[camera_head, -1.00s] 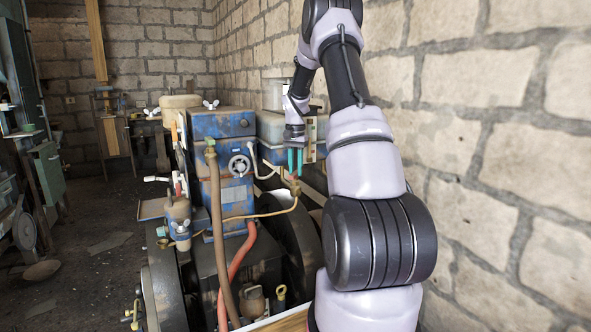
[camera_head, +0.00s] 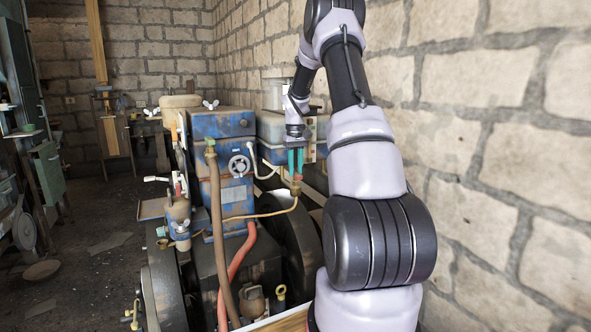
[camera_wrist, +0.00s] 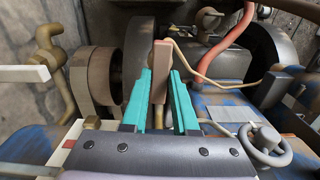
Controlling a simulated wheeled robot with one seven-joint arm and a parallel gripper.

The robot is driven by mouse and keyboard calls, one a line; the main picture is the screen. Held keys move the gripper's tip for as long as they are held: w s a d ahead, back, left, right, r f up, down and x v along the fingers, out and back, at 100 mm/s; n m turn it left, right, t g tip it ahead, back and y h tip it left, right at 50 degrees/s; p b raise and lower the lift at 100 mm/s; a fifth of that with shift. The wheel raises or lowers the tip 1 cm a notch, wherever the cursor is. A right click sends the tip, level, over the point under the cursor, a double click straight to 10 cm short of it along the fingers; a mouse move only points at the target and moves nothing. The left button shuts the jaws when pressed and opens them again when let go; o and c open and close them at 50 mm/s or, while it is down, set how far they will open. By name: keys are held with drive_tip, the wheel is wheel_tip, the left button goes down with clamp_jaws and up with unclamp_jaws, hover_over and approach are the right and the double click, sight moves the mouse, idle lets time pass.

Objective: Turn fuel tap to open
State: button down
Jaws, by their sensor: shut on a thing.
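The fuel tap is a brass fitting (camera_head: 296,189) at the end of a thin copper-coloured pipe, to the right of the blue engine block. Its flat red-brown lever (camera_wrist: 160,68) stands nearly upright in the wrist view. My gripper (camera_head: 296,172) reaches down over the tap, its teal fingers around the lever. In the wrist view my gripper (camera_wrist: 161,76) is shut on the lever, with one finger on each side.
The blue engine block (camera_head: 222,165) stands left of the tap. A grey handwheel (camera_wrist: 265,146) is at the right in the wrist view. A red hose (camera_head: 239,262) and a dark wheel (camera_head: 297,238) lie below. The stone wall (camera_head: 500,140) bounds the right side.

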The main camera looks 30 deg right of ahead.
sight(295, 172)
drive_tip(key=shift+n, duration=0.5)
drive_tip(key=c, duration=0.7)
unclamp_jaws()
drive_tip(key=shift+r, duration=0.1)
wheel_tip(295, 172, up, 11)
drive_tip(key=shift+a+f, duration=0.1)
drive_tip(key=shift+f, duration=0.05)
